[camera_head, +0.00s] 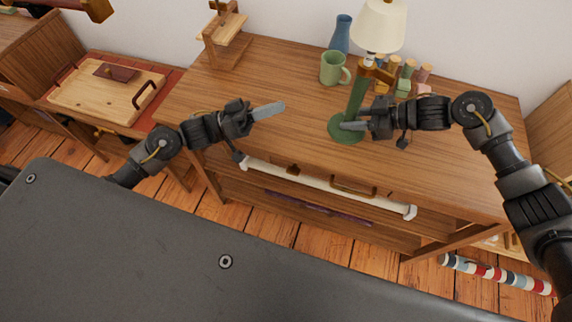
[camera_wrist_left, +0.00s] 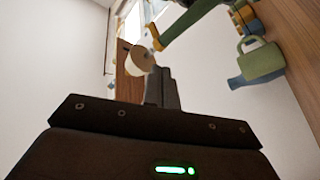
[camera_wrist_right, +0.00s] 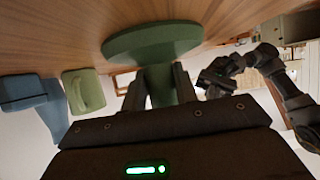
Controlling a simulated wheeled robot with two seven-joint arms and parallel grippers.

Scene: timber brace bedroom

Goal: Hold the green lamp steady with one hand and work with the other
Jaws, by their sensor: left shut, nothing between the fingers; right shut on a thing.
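The green lamp stands on the wooden desk with a round green base (camera_head: 338,133), a green stem (camera_head: 356,95), a brown collar and a cream shade (camera_head: 380,27). My right gripper (camera_head: 360,126) is shut on the lamp's stem just above the base. The right wrist view shows the stem (camera_wrist_right: 160,85) between its fingers, with the base (camera_wrist_right: 150,42) beyond. My left gripper (camera_head: 278,108) is shut and empty above the desk, left of the lamp and apart from it. The left wrist view shows the lamp shade (camera_wrist_left: 136,62) past its fingers.
A green mug (camera_head: 332,68) and a blue vase (camera_head: 341,35) stand behind the lamp. Several small coloured blocks (camera_head: 406,75) are right of it. A wooden stand (camera_head: 224,35) is at the desk's back left. A white rail (camera_head: 320,187) runs along the front. The desk's left middle is clear.

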